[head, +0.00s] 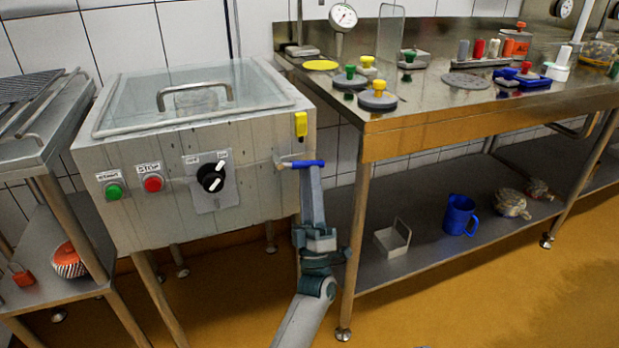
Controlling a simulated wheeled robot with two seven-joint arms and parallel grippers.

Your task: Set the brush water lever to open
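A lever with a blue handle (306,164) sticks out near the right front edge of a grey steel washing cabinet (130,210). The handle lies about horizontal, pointing right from a small metal fitting. I take it to be the brush water lever; no label on it is readable. My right gripper is not in view.
The cabinet front carries a green button (114,190), a red button (153,183) and a black rotary knob (211,178). A yellow part (301,124) sits just above the lever. A steel table (430,135) with a lower shelf stands close on the right.

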